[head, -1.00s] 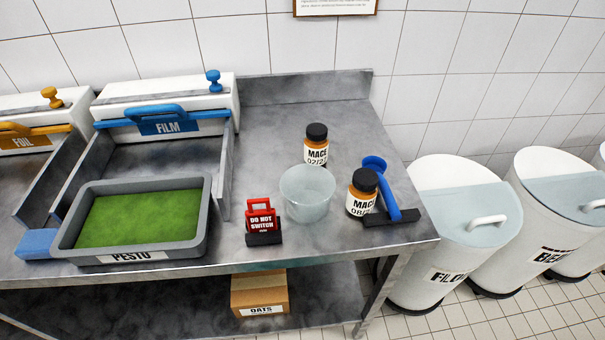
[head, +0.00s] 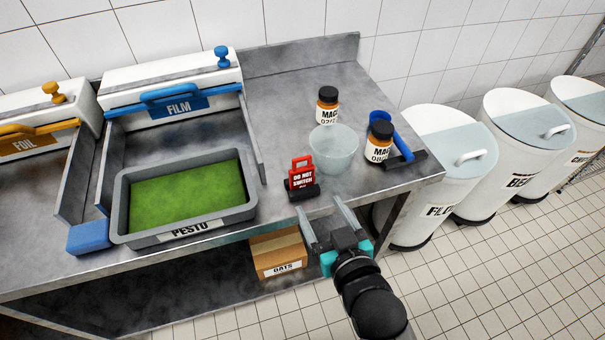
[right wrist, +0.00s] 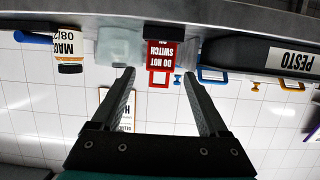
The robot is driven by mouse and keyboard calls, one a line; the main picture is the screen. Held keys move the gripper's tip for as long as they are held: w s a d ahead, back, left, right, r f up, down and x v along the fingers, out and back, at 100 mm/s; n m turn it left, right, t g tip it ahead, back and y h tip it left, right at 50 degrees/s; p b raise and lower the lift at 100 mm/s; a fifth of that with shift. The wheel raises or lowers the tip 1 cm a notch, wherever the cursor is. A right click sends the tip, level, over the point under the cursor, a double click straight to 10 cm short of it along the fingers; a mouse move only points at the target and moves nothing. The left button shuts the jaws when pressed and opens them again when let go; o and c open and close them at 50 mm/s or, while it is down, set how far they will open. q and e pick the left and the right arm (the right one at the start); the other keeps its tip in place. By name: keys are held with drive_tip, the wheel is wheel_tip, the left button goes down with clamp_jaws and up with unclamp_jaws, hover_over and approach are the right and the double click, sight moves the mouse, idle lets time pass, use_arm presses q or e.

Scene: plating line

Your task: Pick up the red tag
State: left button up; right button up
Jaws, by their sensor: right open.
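The red tag (head: 301,174), lettered "DO NOT SWITCH", stands upright in a dark base near the front edge of the steel counter. In the right wrist view the red tag (right wrist: 160,54) appears upside down, beyond the fingers and roughly between them. My right gripper (head: 322,222) is open and empty, in front of the counter edge, below and a little right of the tag, apart from it. Its two fingers (right wrist: 160,90) show spread in the right wrist view. My left gripper is in neither view.
A clear tub (head: 334,150) stands just right of the tag, with two mace jars (head: 379,146) and a blue-handled tool (head: 398,140) beyond. A grey tray of green pesto (head: 118,205) is to the left. An oats box (head: 278,257) sits on the shelf below.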

sight(303, 180)
drive_tip(key=b+x, duration=0.1)
drive_tip(key=x, duration=0.8)
drive_tip(key=shift+w+a+f, duration=0.1)
drive_tip(key=shift+w, duration=0.05)
drive_tip(key=shift+b+x, duration=0.85)
drive_tip(key=shift+x, duration=1.85)
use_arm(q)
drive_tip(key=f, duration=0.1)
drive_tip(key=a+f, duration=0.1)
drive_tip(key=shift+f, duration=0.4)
use_arm(e)
drive_tip(key=c, duration=1)
wheel_tip(303, 180, up, 4)
drive_tip(key=shift+a+r+p, duration=0.1)
drive_tip(key=shift+p, duration=0.55)
use_arm(q)
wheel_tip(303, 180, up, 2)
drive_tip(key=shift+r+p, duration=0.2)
drive_tip(key=shift+p, duration=0.4)
use_arm(e)
drive_tip(key=s+d, duration=0.2)
drive_tip(key=s, duration=0.3)
drive_tip(key=s+d, duration=0.1)
drive_tip(key=s, duration=0.5)
drive_tip(key=s+d, duration=0.2)
drive_tip(key=s, duration=0.4)
drive_tip(key=shift+d+f, duration=0.25)
drive_tip(key=shift+d, duration=0.1)
